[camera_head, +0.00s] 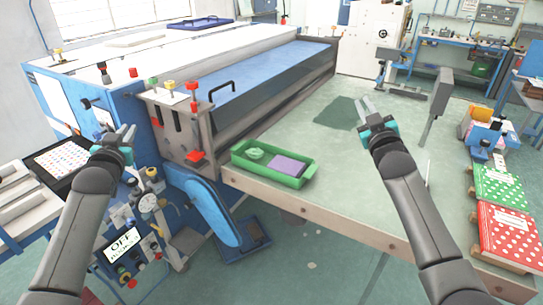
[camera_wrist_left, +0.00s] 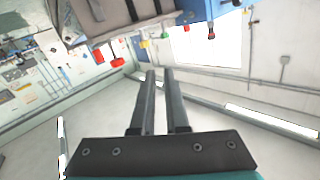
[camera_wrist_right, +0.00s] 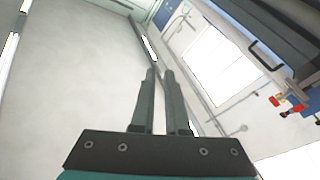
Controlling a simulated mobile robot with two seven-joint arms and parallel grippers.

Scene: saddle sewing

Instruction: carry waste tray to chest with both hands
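The green waste tray (camera_head: 306,177) sits on the table near its left front edge, beside the large machine. It holds a round light-green item (camera_head: 256,154) and a flat purple piece (camera_head: 287,165). My left gripper (camera_head: 127,132) is raised at the left, in front of the machine's blue side and well apart from the tray. My right gripper (camera_head: 367,104) is raised over the table, to the right of and beyond the tray. Both grippers are empty, with a narrow gap between their fingers. Neither wrist view shows the tray.
The machine (camera_head: 260,80), with red knobs (camera_head: 196,156), borders the tray's left. The pale green table (camera_head: 340,185) is clear right of the tray. A grey upright plate (camera_head: 437,100) rises from the table.

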